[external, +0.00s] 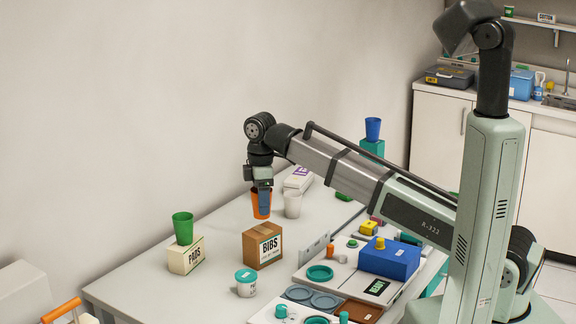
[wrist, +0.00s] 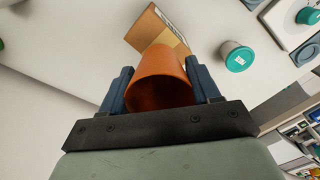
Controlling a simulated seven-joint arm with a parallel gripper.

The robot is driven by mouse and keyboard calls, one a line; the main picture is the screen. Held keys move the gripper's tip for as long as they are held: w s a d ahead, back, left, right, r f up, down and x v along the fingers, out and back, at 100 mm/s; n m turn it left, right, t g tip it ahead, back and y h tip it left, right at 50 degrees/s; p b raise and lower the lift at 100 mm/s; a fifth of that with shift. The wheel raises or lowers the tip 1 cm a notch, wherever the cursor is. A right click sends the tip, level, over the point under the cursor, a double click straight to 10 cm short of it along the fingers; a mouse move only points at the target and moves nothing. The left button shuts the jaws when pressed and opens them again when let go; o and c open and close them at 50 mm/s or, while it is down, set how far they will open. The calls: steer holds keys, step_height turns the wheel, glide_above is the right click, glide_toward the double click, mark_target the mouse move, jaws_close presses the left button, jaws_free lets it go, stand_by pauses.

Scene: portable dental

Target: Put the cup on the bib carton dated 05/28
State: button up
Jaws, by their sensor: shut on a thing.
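My gripper (external: 263,190) is shut on an orange cup (external: 261,210), held upright as far as I can tell. In the wrist view the cup (wrist: 160,80) sits between the two blue-grey fingers. A brown carton marked BIBS (external: 263,245) stands on the table, in front of and below the cup in the external view. It also shows in the wrist view (wrist: 150,30), partly hidden by the cup. I cannot read any date on it. Whether the cup is clear of the table is hard to tell.
A white cup (external: 293,204) stands close right of the orange cup. A green cup (external: 183,228) sits on a cream box (external: 186,256) at left. A teal-lidded jar (external: 246,283) stands in front of the carton. Trays and a blue box (external: 389,260) crowd the right.

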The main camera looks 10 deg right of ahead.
steer(key=shift+f, duration=1.95)
steer(key=o, duration=1)
steer(key=shift+f, duration=0.1)
step_height(320, 180, up, 12)
steer(key=shift+r, duration=0.15)
